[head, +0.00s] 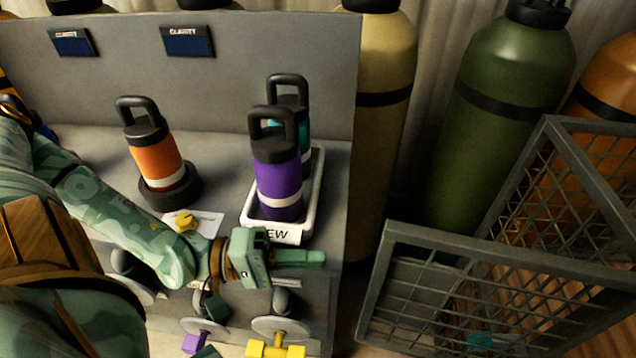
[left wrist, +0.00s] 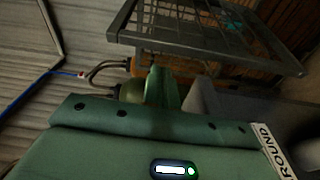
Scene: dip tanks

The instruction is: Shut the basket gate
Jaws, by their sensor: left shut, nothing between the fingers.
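The grey wire-mesh basket (head: 500,262) stands at the right in the head view, beyond the counter's right end. One framed mesh panel (head: 560,165) rises at an angle above its near part; I cannot tell for sure which panel is the gate. My left gripper (head: 312,258) is shut and empty, pointing right over the counter's front edge. It is left of the basket and apart from it. In the left wrist view the shut fingers (left wrist: 163,88) show below the basket's dark frame (left wrist: 205,46). My right gripper is not in view.
A white tray (head: 247,222) with a purple bottle (head: 278,180) and a teal bottle (head: 304,128) stands just behind my left gripper. An orange bottle (head: 158,155) stands in a dark ring. Large cylinders, one green (head: 500,110), stand behind the basket. Yellow and purple knobs project below the counter edge.

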